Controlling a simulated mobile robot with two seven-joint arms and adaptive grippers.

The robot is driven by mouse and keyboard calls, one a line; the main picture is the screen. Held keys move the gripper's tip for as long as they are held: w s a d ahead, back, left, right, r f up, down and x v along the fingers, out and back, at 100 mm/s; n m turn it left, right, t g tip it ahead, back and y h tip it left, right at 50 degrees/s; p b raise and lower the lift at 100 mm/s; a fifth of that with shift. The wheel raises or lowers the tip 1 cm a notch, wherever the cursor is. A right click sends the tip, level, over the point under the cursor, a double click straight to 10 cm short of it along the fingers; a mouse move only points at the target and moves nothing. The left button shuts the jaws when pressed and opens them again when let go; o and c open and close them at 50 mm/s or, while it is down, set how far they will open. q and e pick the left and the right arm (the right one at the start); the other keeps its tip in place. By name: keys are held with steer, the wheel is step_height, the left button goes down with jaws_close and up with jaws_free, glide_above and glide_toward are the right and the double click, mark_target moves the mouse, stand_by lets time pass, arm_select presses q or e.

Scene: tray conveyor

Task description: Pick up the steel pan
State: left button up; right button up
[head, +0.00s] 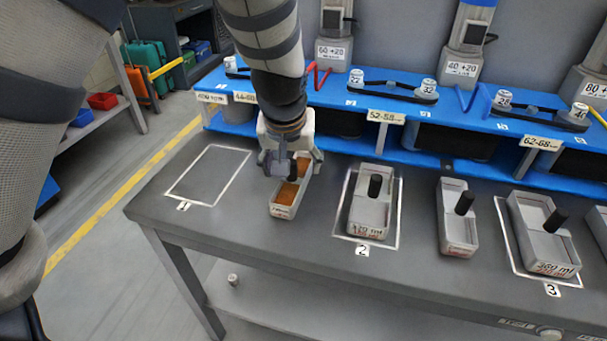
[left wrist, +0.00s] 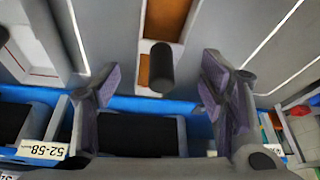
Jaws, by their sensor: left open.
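A grey steel-looking pan (head: 282,211) with orange-brown contents and a label on its front end stands on the table between outlined areas 1 and 2. My left gripper (head: 290,165) is over its far end, pointing down, and hides part of it. In the left wrist view, the pan's black upright handle (left wrist: 161,68) stands between the two spread fingers of my left gripper (left wrist: 160,95), with a gap on both sides. The fingers are open and do not touch the handle. My right gripper is not in view.
Outlined area 1 (head: 210,174) is empty, left of the pan. Similar grey pans with black handles stand to the right: one (head: 369,215) in area 2, one (head: 457,217) beside it, one (head: 541,236) in area 3. A blue shelf rack (head: 400,100) runs close behind.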

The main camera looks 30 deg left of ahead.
mark_target(293, 188)
arm_select(q)
steer(key=x, duration=0.4)
steer(key=shift+a+f+b, duration=0.1)
steer(key=shift+f+b, duration=0.25)
steer(key=shift+r, duration=0.2)
steer(key=c, duration=1.4)
steer(key=shift+r, duration=0.1)
